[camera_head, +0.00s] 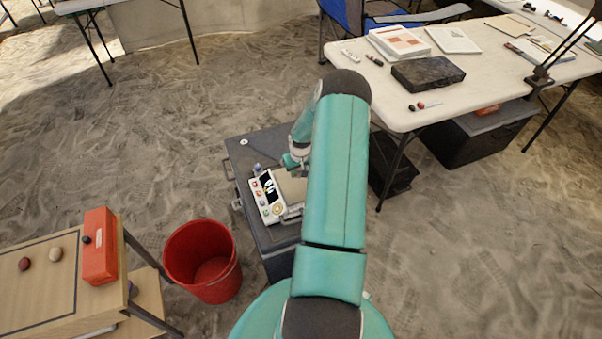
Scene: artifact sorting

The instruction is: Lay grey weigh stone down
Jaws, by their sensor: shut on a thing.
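My gripper (288,164) is at the end of my teal arm, low over a dark grey case and beside a pale device. It is small in the view and partly hidden by my arm. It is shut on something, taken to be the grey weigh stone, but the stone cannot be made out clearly. The pale device (268,197), with a dark screen and coloured buttons, lies on the grey case (240,155). A small bluish-grey thing (257,168) is at the device's upper edge; I cannot tell what it is.
A red bucket (203,262) stands left of the case. A wooden table (40,300) at lower left bears a red box (99,247) and two small stones. A white table (470,100) at upper right holds papers and a black case (428,73). Sand lies open between.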

